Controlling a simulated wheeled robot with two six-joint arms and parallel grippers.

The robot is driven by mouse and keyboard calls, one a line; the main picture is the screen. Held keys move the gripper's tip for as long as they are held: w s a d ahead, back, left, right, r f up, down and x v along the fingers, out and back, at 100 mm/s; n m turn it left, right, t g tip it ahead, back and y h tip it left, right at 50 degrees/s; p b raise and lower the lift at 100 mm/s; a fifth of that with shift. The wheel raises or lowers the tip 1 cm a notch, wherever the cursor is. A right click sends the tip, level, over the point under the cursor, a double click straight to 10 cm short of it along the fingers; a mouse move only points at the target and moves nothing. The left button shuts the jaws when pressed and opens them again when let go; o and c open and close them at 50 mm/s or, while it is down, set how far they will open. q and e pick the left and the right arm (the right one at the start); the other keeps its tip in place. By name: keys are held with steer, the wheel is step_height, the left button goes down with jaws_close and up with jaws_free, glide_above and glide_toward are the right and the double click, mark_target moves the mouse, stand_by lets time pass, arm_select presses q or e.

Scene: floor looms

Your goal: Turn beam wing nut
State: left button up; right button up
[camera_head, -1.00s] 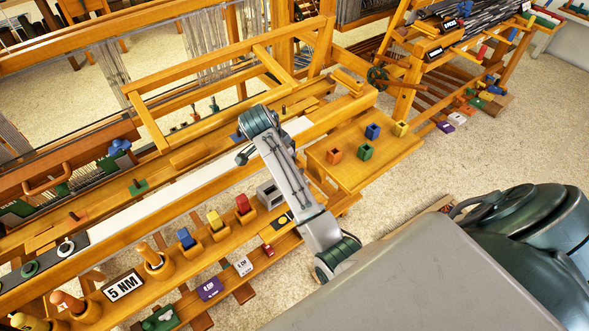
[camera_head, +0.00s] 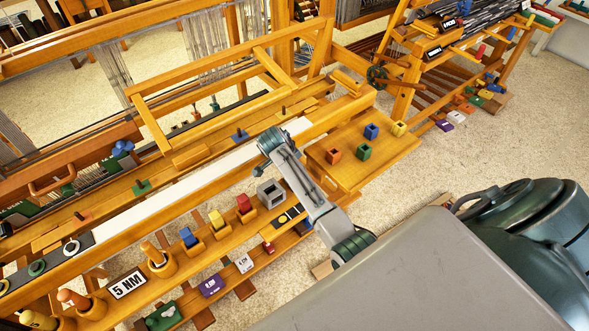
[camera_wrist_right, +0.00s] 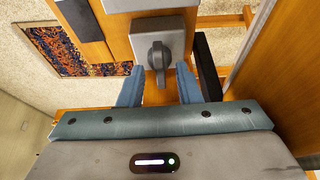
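In the right wrist view, a dark grey wing nut (camera_wrist_right: 158,56) stands on a light grey square plate fixed to wood. My right gripper (camera_wrist_right: 158,84) is open, with one blue finger on each side just below the wing nut in the picture. I see a gap between the fingers, and the nut's near end lies at the level of their tips; contact does not show. In the head view my right arm reaches over the loom's front beam, and its fingers and the wing nut cannot be made out. My left gripper is not in view.
On the front shelf stand a grey hollow block (camera_head: 271,194), red (camera_head: 244,204) and blue (camera_head: 189,238) blocks, wooden pegs and a "5 NM" card (camera_head: 128,284). A side table (camera_head: 345,178) holds several coloured cubes. A black bar (camera_wrist_right: 207,66) runs close beside the right finger in the wrist view.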

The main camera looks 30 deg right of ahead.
steer(key=shift+c, duration=0.2)
jaws_close()
